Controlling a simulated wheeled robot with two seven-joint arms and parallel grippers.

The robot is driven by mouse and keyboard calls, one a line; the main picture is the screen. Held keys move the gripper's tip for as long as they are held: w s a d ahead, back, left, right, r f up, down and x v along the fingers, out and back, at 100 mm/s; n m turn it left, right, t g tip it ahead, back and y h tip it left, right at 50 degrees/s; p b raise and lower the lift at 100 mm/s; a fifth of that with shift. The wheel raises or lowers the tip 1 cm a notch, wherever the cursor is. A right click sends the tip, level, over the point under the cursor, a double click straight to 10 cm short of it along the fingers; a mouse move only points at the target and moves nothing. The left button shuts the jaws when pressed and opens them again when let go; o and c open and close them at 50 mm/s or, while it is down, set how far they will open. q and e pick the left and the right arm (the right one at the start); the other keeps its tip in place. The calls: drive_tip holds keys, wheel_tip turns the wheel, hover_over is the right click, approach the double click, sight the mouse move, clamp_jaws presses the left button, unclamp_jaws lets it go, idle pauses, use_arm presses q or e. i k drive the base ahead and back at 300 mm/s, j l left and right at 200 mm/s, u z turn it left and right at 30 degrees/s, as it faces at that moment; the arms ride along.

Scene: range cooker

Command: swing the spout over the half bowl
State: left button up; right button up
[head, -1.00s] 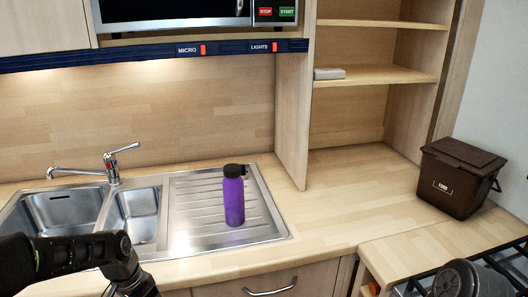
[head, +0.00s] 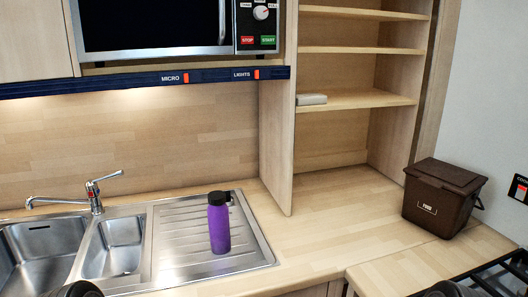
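The chrome tap (head: 95,197) stands at the back of the steel sink, behind the divider between the two bowls. Its spout (head: 58,201) points left and its tip is over the large bowl (head: 45,250). The tap's lever (head: 110,176) slants up to the right. The half bowl (head: 115,245) is the smaller basin to the right of the large one, and it looks empty. Only dark rounded parts of my arms show at the bottom edge. Neither gripper is in view.
A purple bottle (head: 219,228) stands upright on the drainer (head: 180,235), right of the half bowl. A brown food bin (head: 440,197) sits on the counter at the right. Black hob grates (head: 505,280) are at lower right. A microwave (head: 160,25) hangs above. The counter's middle is clear.

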sight(97, 201)
drive_tip(key=u, duration=1.3)
drive_tip(key=j+z, duration=0.1)
drive_tip(key=z, duration=0.25)
drive_tip(key=j+z, duration=0.15)
drive_tip(key=z, duration=0.15)
drive_tip(key=k+j+z, duration=0.1)
drive_tip(key=j, duration=0.25)
drive_tip(key=j+z, duration=0.1)
drive_tip(key=j, duration=0.25)
drive_tip(key=k+j+z, duration=0.15)
drive_tip(key=j, duration=0.2)
drive_tip(key=k+j+z, duration=0.1)
drive_tip(key=j, duration=0.25)
drive_tip(key=k+j+z, duration=0.1)
drive_tip(key=j, duration=0.2)
drive_tip(key=k, duration=0.05)
